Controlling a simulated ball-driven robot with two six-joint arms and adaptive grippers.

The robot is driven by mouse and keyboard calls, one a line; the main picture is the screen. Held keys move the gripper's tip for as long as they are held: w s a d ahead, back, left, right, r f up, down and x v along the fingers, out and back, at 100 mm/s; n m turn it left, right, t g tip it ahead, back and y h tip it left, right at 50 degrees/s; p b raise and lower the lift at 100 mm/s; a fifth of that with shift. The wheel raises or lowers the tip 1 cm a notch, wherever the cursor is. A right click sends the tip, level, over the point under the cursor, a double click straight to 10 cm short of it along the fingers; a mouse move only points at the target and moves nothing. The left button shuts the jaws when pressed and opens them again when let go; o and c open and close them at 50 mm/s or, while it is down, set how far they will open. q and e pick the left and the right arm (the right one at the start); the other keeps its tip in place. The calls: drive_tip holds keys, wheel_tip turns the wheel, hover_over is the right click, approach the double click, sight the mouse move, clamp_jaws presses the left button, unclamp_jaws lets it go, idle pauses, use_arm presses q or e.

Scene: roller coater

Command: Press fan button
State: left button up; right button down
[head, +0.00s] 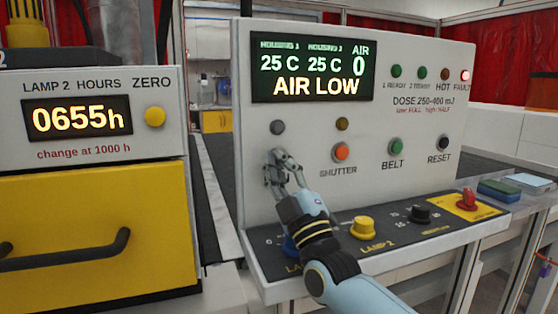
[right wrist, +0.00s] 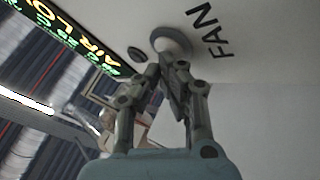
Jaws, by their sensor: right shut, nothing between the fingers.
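The fan button (right wrist: 172,40) is a pale round button in a grey ring on the panel, beside the printed word FAN in the right wrist view. In the head view my right gripper (head: 277,160) covers the button and its label. The gripper (right wrist: 165,68) is shut and empty, with its fingertips in front of the button's edge. I cannot tell whether they touch it. The display (head: 312,72) reads AIR LOW, with AIR at 0. The small lamp (head: 278,127) above the button's place is dark. My left gripper is not in view.
The orange SHUTTER button (head: 341,152), green BELT button (head: 396,147) and black RESET button (head: 443,143) lie to the right. The red FAULT lamp (head: 465,75) is lit. Knobs, including a yellow one (head: 363,228), stand on the ledge below. A yellow drawer (head: 95,215) is at left.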

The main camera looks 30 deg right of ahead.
drive_tip(key=shift+s, duration=0.15)
drive_tip(key=shift+s+a+p, duration=0.15)
drive_tip(key=shift+s+p, duration=0.45)
drive_tip(key=shift+s, duration=0.1)
drive_tip(key=s+p, duration=0.1)
drive_tip(key=s, duration=0.1)
drive_tip(key=s+a+p, duration=0.1)
drive_tip(key=s, duration=0.2)
drive_tip(key=shift+a, duration=0.1)
drive_tip(key=shift+w, duration=0.1)
idle(0.9)
